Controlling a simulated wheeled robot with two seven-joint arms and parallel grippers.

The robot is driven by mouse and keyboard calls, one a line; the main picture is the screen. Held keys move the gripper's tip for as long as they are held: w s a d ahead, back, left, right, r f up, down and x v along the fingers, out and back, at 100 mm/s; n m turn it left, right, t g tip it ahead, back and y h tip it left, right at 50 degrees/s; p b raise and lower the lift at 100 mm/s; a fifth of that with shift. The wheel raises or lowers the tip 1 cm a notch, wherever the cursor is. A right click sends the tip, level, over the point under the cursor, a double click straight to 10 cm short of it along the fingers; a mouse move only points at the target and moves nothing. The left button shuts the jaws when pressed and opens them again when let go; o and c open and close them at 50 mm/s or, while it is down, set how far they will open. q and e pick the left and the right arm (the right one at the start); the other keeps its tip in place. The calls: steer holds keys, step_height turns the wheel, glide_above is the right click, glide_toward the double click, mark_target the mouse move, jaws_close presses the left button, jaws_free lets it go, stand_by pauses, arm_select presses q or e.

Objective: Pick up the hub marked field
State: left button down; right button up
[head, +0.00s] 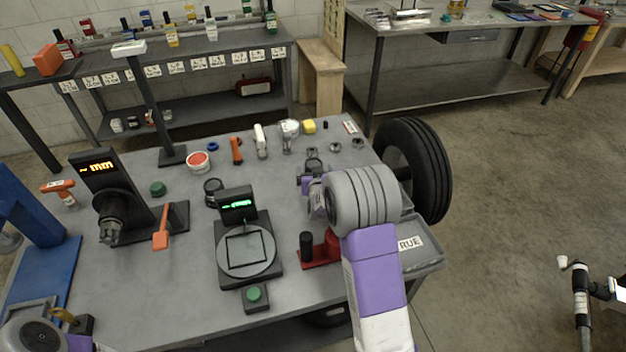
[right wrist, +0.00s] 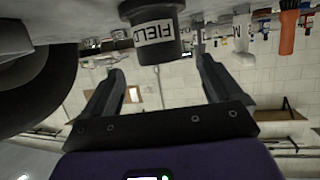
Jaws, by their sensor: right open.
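The hub marked field (right wrist: 156,32) is a dark grey cylinder with a white label, at the top of the right wrist view. The view is turned over, so the label reads upside down. My right gripper (right wrist: 158,66) is open, with one finger towards each side of the hub and the hub ahead of the gap. I see no finger touching it. In the head view my right gripper (head: 306,178) is at the right part of the workbench, largely hidden by my own wrist. Labels on the small hubs there are too small to read. My left gripper does not show.
Several small hubs, including one hub (head: 335,147), stand behind my right gripper on the grey workbench (head: 180,285). A black tyre (head: 425,165) stands at its right edge. A red fixture (head: 322,250), a scale (head: 247,250) and a grey bin (head: 425,258) are nearby.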

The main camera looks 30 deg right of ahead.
mark_target(313, 162)
steer(key=shift+b+x, duration=0.65)
steer(key=shift+x, duration=3.2)
steer(key=shift+r, duration=0.15)
steer(key=c, duration=1.6)
steer(key=shift+w+r, duration=0.1)
steer(key=shift+r, duration=0.05)
steer(key=shift+c, duration=0.3)
